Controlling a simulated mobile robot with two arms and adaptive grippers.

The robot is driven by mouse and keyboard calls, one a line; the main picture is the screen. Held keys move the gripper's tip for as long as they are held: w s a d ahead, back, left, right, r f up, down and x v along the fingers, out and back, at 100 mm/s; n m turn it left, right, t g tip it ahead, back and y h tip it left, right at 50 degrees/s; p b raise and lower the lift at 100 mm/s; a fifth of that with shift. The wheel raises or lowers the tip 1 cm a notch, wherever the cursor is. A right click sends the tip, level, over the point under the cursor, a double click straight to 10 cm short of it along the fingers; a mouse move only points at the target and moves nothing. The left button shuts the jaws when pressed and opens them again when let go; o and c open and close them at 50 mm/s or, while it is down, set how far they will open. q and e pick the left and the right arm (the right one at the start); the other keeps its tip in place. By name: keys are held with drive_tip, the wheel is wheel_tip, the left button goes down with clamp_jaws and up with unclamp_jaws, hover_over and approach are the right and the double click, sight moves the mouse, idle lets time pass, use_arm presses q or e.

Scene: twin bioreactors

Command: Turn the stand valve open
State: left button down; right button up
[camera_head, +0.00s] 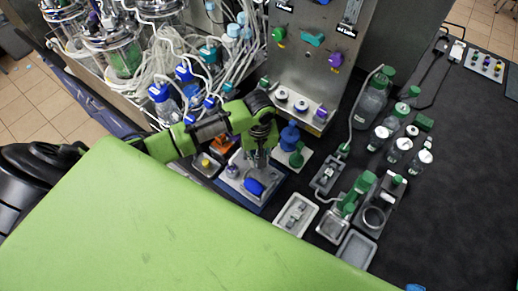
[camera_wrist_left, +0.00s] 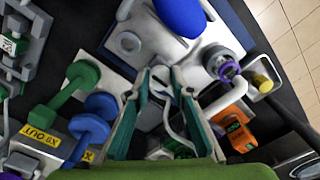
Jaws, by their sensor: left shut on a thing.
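My left gripper (camera_head: 258,160) reaches down over a pale stand plate on the bench. In the left wrist view, the fingers of the left gripper (camera_wrist_left: 163,78) are closed around a small light grey part, apparently the stand valve's handle (camera_wrist_left: 160,88). The fingers partly hide it, so its turn angle is unclear. A blue rounded part (camera_head: 254,187) is on the same plate and shows at the top of the left wrist view (camera_wrist_left: 180,15). A purple-ringed fitting (camera_wrist_left: 225,68) sits beside the fingers to the right. My right gripper is not in view.
A green knob (camera_wrist_left: 83,74) and blue knob (camera_wrist_left: 92,125) stand left of the fingers in the left wrist view. An orange device (camera_wrist_left: 238,130) is close on the right. A metal panel (camera_head: 310,50) rises behind. Bottles (camera_head: 395,150) and trays (camera_head: 295,215) stand to the right.

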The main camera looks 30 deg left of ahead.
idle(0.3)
use_arm(q)
drive_tip(key=c, duration=1.8)
unclamp_jaws()
wheel_tip(320, 180, up, 12)
drive_tip(key=shift+r, duration=0.1)
